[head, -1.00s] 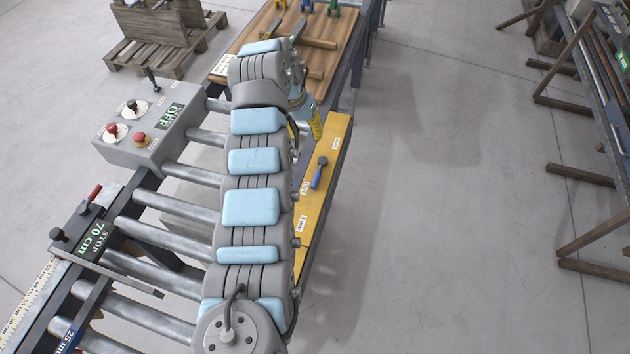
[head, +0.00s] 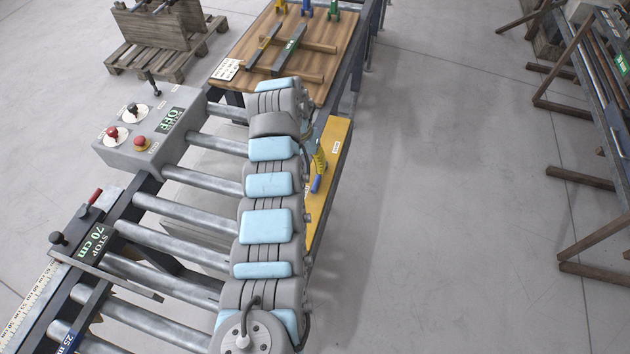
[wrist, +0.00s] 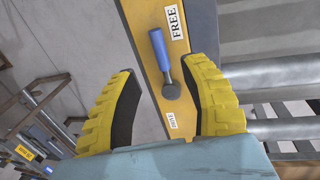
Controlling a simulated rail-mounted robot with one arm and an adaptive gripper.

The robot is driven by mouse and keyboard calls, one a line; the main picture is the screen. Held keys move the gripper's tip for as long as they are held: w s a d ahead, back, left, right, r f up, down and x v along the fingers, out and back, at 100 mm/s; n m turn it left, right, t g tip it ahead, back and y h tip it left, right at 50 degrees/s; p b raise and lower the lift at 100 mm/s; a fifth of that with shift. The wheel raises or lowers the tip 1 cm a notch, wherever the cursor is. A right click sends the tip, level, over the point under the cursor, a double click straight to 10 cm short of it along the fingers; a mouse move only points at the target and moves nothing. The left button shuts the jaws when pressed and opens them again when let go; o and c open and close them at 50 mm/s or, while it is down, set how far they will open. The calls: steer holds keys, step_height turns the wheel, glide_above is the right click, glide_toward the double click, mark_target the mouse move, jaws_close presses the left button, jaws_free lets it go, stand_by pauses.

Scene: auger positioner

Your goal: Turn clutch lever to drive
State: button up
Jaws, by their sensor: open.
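The clutch lever (wrist: 160,48) has a blue handle and a round grey pivot, on a yellow panel (wrist: 148,18). Its handle points toward the FREE label (wrist: 175,22), a little to the left of it. A second label (wrist: 171,121), apparently DRIVE, lies on the opposite side of the pivot. My gripper (wrist: 160,67) is open, with one yellow-ribbed finger on each side of the lever and gaps between. I cannot tell its height above the panel. In the head view, the blue handle (head: 316,184) shows just below a yellow finger (head: 320,157); the pivot is hidden.
My arm covers part of the roller conveyor (head: 185,185). A grey control box (head: 150,135) with knobs and an OFF sign stands left. A wooden table (head: 240,50) with tools stands behind. Open floor lies right of the panel, with racks (head: 600,100) farther right.

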mark_target(315, 183)
steer(key=shift+s+d+f, duration=0.1)
steer(key=shift+d+f, duration=0.15)
steer(key=shift+f, duration=1)
steer(key=shift+s+d+f, duration=0.1)
steer(key=shift+d+f, duration=0.15)
steer(key=shift+f, duration=1.05)
steer(key=shift+s+d+f, duration=0.1)
steer(key=shift+d+f, duration=0.15)
steer(key=shift+f, duration=1)
jaws_close()
